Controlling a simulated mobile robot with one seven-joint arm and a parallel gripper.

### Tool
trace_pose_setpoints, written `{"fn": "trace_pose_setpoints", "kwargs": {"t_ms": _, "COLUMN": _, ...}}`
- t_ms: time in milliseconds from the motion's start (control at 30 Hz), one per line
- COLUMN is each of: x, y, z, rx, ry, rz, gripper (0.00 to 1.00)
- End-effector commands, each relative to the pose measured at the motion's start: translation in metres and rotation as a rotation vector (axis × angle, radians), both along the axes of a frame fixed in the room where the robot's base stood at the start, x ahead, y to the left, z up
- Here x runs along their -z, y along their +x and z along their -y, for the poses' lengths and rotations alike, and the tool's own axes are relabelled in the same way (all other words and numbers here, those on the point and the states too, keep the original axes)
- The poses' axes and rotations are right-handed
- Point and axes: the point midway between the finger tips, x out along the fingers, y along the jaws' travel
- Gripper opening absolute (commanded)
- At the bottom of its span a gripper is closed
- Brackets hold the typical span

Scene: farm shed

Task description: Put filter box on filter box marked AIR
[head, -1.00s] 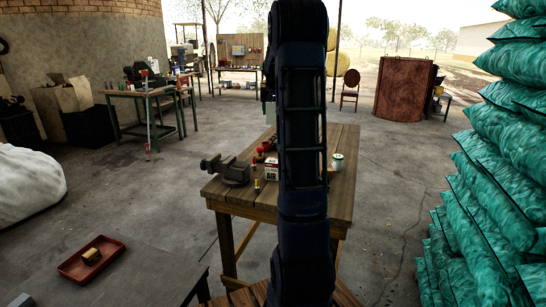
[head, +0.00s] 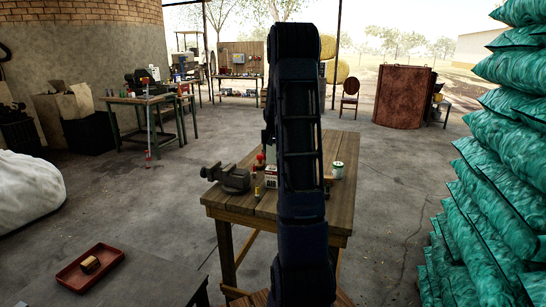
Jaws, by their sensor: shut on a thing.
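A small white and red box (head: 271,177) stands on the wooden workbench (head: 238,203), partly hidden by my arm. It may be a filter box, but its lettering is too small to read. My arm rises through the middle of the head view and hides much of the bench top. I cannot make out a second filter box.
A grey vise (head: 230,178) sits at the bench's left edge, with a small yellow item (head: 257,190) beside the box. A green and white can (head: 337,169) stands right of my arm. A red tray (head: 72,279) lies at lower left. Green sacks (head: 500,190) are stacked at right.

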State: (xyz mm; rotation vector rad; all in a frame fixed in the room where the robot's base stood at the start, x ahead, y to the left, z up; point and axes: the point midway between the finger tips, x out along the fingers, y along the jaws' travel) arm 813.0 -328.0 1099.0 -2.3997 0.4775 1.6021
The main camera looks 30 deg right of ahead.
Motion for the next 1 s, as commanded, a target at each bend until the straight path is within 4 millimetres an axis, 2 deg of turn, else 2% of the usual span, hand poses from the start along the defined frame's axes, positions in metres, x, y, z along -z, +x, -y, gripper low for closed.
{"fn": "trace_pose_setpoints", "kwargs": {"t_ms": 233, "x": 0.032, "y": 0.0, "z": 0.0, "rx": 0.0, "ry": 0.0, "rz": -0.001, "gripper": 0.31}}
{"fn": "trace_pose_setpoints", "kwargs": {"t_ms": 633, "x": 0.036, "y": 0.0, "z": 0.0, "rx": 0.0, "ry": 0.0, "rz": 0.0, "gripper": 0.31}}
{"fn": "trace_pose_setpoints", "kwargs": {"t_ms": 667, "x": 0.036, "y": 0.0, "z": 0.0, "rx": 0.0, "ry": 0.0, "rz": 0.0, "gripper": 0.66}}
{"fn": "trace_pose_setpoints", "kwargs": {"t_ms": 733, "x": 0.036, "y": 0.0, "z": 0.0, "rx": 0.0, "ry": 0.0, "rz": 0.0, "gripper": 0.79}}
{"fn": "trace_pose_setpoints", "kwargs": {"t_ms": 767, "x": 0.036, "y": 0.0, "z": 0.0, "rx": 0.0, "ry": 0.0, "rz": 0.0, "gripper": 0.83}}
{"fn": "trace_pose_setpoints", "kwargs": {"t_ms": 1000, "x": 0.036, "y": 0.0, "z": 0.0, "rx": 0.0, "ry": 0.0, "rz": 0.0, "gripper": 0.83}}
